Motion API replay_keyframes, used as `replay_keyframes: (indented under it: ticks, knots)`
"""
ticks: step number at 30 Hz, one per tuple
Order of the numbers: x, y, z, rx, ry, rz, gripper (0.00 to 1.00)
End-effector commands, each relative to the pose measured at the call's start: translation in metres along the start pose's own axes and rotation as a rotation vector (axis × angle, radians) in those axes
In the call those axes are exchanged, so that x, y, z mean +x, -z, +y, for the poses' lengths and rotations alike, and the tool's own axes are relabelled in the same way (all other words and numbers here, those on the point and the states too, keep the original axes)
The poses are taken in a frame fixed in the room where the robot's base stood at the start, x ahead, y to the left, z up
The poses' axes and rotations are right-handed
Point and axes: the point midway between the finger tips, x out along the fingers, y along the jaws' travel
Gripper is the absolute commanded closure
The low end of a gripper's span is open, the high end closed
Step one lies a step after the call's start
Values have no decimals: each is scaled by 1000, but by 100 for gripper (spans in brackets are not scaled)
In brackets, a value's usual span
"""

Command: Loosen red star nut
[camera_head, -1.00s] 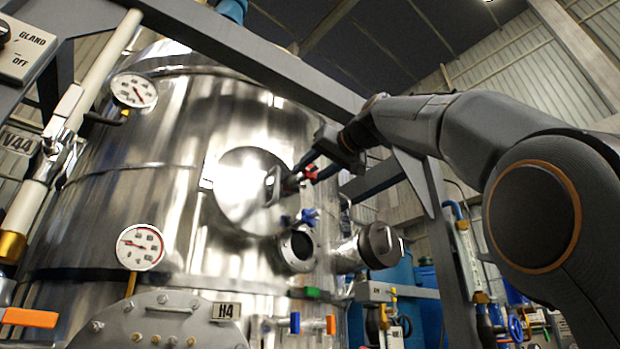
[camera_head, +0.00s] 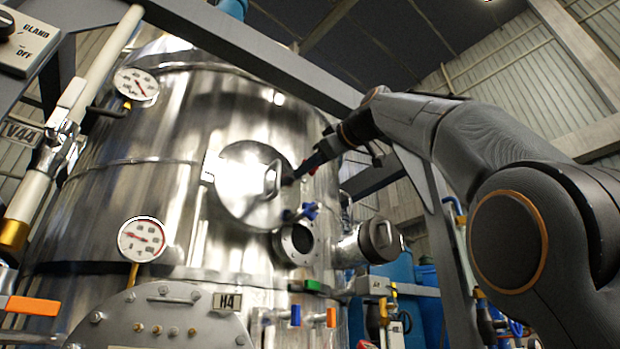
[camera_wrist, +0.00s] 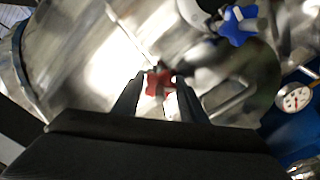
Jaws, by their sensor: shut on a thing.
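The red star nut (camera_wrist: 158,83) is between the two fingertips of my gripper (camera_wrist: 159,80) in the wrist view. My gripper is shut on it. In the head view my gripper (camera_head: 298,173) reaches in from the right to the right rim of the round steel hatch lid (camera_head: 240,190) on the big tank. There the fingers mostly hide the nut, and only a little red shows beside them. The hatch lid looks closed, with a bar handle on its face.
A blue star nut (camera_head: 310,210) sits just below, also seen in the wrist view (camera_wrist: 238,25). An open round port (camera_head: 297,243) and a capped port (camera_head: 380,240) stick out below right. A grey beam (camera_head: 250,55) crosses above. Gauges (camera_head: 141,239) are on the left.

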Motion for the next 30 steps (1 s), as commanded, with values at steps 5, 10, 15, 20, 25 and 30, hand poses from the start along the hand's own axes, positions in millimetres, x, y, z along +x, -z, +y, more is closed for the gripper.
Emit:
replay_keyframes:
  ticks: [5, 10, 15, 20, 25, 30]
  knots:
    - [1, -2, -1, -99, 3, -3, 84]
    - [1, -2, -1, -160, 4, -4, 84]
    - [2, -3, -1, -190, 4, -4, 84]
    - [2, -3, -1, -197, 4, -5, 84]
    - [2, -3, -1, -197, 4, -5, 84]
    - [2, -3, -1, -197, 4, -4, 51]
